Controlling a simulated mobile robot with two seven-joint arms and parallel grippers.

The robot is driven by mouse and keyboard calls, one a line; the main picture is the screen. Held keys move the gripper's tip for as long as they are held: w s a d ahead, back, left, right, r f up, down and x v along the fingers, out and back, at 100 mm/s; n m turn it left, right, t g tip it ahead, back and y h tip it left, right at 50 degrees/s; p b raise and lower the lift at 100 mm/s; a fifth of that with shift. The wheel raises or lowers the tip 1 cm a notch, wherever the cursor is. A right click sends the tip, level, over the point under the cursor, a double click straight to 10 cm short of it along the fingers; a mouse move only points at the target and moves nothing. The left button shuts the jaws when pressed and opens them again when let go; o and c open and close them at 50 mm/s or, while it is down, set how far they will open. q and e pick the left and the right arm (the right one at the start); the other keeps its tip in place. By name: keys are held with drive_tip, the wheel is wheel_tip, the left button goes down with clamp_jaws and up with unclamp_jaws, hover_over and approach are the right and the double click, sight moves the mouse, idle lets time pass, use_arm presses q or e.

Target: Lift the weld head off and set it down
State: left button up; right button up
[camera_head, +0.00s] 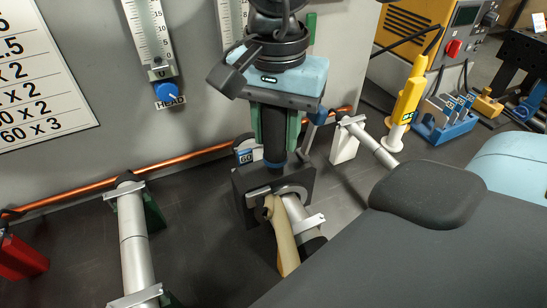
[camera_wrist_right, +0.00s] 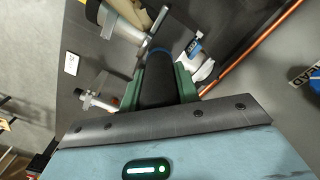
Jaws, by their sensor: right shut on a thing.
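The weld head (camera_head: 252,202) is a dark block with an upright black handle and a blue ring at the handle's base. It sits at a light grey pipe (camera_head: 296,212) in the middle; I cannot tell whether it still touches the pipe. A tan hose or grip (camera_head: 282,240) comes off its front. My right gripper (camera_head: 274,132), light blue with green fingers, comes from above and is shut on the handle. In the right wrist view the black handle (camera_wrist_right: 157,80) stands between the green fingers, and the block is mostly hidden. My left gripper is not in view.
Another pipe (camera_head: 133,240) on clamp stands is at left, and a red block (camera_head: 20,258) at the far left. A copper pipe (camera_head: 75,198) runs along the wall. A yellow tool (camera_head: 409,92) and a blue rack (camera_head: 445,122) stand at right. Dark bench between the left pipe and weld head is clear.

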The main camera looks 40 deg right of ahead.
clamp_jaws()
drive_tip(key=shift+w+r, duration=0.1)
drive_tip(key=shift+r, duration=0.05)
idle(0.8)
